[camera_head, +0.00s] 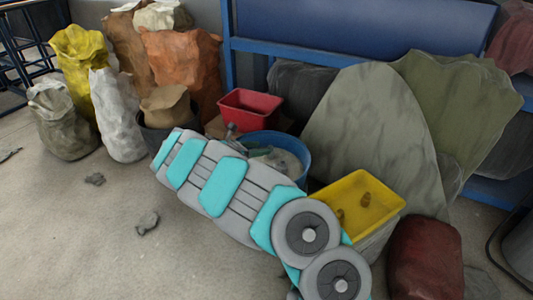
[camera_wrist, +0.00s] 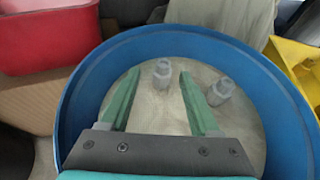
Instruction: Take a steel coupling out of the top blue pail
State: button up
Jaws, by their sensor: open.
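The blue pail (camera_head: 305,163) stands behind my arm in the head view, partly hidden by it. In the wrist view the pail's blue rim (camera_wrist: 284,95) curves around my gripper. Inside, two grey steel couplings show on the pale bottom. One coupling (camera_wrist: 162,73) appears between the fingertips of my gripper (camera_wrist: 160,76), towards their far end. The other coupling (camera_wrist: 220,92) is just right of the right finger. My gripper is open, with green fingers apart and nothing held. I cannot tell how far above the couplings the fingertips are.
A red bin (camera_head: 249,109) sits behind the pail, to its left. A yellow bin (camera_head: 358,201) with small brownish pieces is to the right. Sacks stand at the left, and grey-green sheets (camera_head: 375,130) lean behind. The floor at the front left is mostly clear.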

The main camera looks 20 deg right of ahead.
aim_at(270, 147)
jog(key=x, duration=0.3)
jog(key=b+x, duration=0.1)
jog(key=shift+s+d+f, duration=0.15)
jog(key=shift+s+d, duration=0.1)
jog(key=shift+d, duration=0.05)
jog(key=shift+w+d+f, duration=0.2)
jog(key=shift+w+d, duration=0.05)
jog(key=shift+d, duration=0.35)
grip_shut()
